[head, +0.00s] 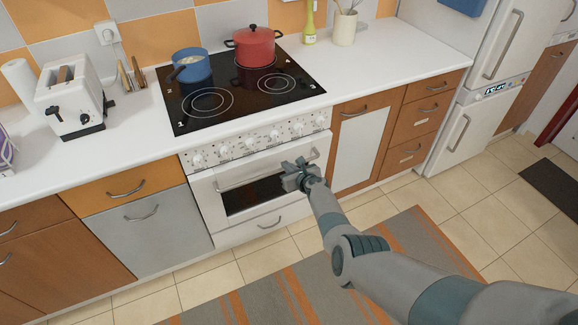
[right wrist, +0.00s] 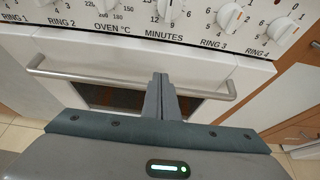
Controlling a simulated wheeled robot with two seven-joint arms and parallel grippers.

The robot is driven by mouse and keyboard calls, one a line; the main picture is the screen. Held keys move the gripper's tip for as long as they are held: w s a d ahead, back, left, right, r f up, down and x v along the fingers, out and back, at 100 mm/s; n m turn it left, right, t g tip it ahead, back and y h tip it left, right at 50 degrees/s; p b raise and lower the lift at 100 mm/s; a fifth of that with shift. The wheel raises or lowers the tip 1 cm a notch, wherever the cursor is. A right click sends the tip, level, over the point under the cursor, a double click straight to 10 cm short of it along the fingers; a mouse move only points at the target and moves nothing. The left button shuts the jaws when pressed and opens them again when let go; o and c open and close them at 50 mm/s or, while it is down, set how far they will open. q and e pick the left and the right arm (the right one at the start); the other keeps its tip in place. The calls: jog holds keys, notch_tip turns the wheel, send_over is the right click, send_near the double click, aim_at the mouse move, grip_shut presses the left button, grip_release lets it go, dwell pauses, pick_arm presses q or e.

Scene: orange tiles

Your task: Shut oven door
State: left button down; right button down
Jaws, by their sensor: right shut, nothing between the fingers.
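The white oven door (head: 207,194) is below the knob panel in the head view and stands upright or nearly so. I cannot tell whether a small gap is left at its top. Its bar handle (head: 235,183) runs across the upper part, and the dark window is below it. In the right wrist view the handle (right wrist: 90,77) spans the door front (right wrist: 215,68). My right gripper (head: 297,168) is at the right part of the door, by the handle. Its fingers (right wrist: 160,82) are together and empty, pointing at the door front. Contact is unclear. My left gripper is out of view.
The knob panel (head: 260,140) is just above the door, under the black hob (head: 235,90) with a blue pot (head: 195,68) and a red pot (head: 252,45). A drawer (head: 250,226) is below the door. Cabinets flank the oven. A striped rug (head: 255,300) lies on the tiled floor.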

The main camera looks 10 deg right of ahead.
notch_tip(320, 180, up, 9)
jog(key=s+p, duration=0.2)
jog(key=p, duration=0.6)
jog(key=shift+s+d+r, duration=0.2)
jog(key=shift+s+d, duration=0.1)
